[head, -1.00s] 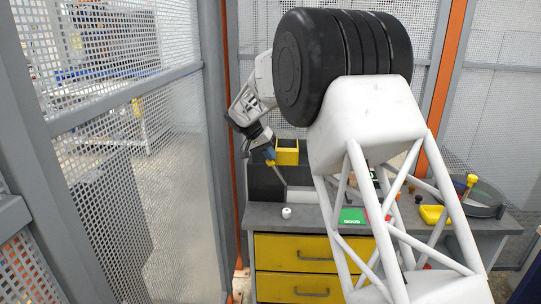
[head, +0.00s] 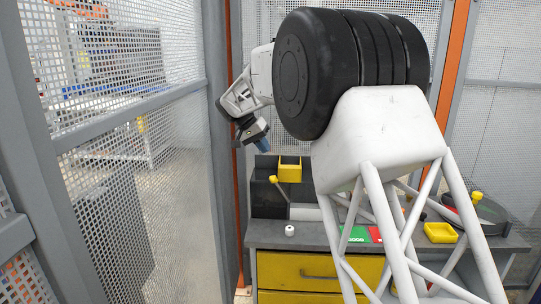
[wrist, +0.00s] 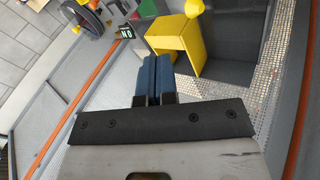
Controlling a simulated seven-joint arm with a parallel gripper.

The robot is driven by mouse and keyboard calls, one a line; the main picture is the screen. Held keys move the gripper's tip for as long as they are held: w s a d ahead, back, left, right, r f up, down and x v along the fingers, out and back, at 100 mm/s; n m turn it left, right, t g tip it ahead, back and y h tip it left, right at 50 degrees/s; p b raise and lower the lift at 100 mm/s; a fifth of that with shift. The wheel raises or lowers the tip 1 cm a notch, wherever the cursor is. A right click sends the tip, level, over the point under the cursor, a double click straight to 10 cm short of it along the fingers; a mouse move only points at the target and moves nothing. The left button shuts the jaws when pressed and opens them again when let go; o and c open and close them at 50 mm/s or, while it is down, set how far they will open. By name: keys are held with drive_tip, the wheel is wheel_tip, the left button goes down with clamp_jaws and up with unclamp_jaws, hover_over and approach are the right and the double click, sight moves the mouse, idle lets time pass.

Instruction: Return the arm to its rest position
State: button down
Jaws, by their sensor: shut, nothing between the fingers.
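My gripper (head: 261,143) is in the air at upper left of the workbench, above the dark bin and the yellow box. In the wrist view its two blue fingers (wrist: 158,77) are pressed together with nothing between them. My arm reaches out from behind my large black joint, which hides part of the scene.
A dark bin (head: 267,203) stands at the bench's back left, with a yellow open box (head: 290,169) and a yellow-knobbed rod (head: 273,179) at it. A white roll (head: 289,230) sits on the bench (head: 265,235). Mesh fence panels (head: 165,190) rise at left.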

drive_tip(key=shift+a+r, duration=0.3)
drive_tip(key=shift+r, duration=0.1)
drive_tip(key=s+d+r+n+y, duration=0.1)
drive_tip(key=s+d+r+y, duration=0.1)
drive_tip(key=s+d, duration=0.95)
drive_tip(key=s+d+r+n+y, duration=0.1)
drive_tip(key=s+d+r+y, duration=0.15)
drive_tip(key=s+d, duration=0.95)
drive_tip(key=s+d+f, duration=0.2)
drive_tip(key=s+f, duration=0.1)
drive_tip(key=s, duration=0.8)
drive_tip(key=s+d+f+t+y, duration=0.1)
drive_tip(key=s+f, duration=0.3)
drive_tip(key=s, duration=0.8)
drive_tip(key=s+d+f+y, duration=0.1)
drive_tip(key=s+f, duration=0.3)
drive_tip(key=s, duration=0.7)
drive_tip(key=shift+s+d+f+n+t, duration=0.3)
drive_tip(key=shift+s+d+n, duration=0.1)
drive_tip(key=shift+d, duration=0.45)
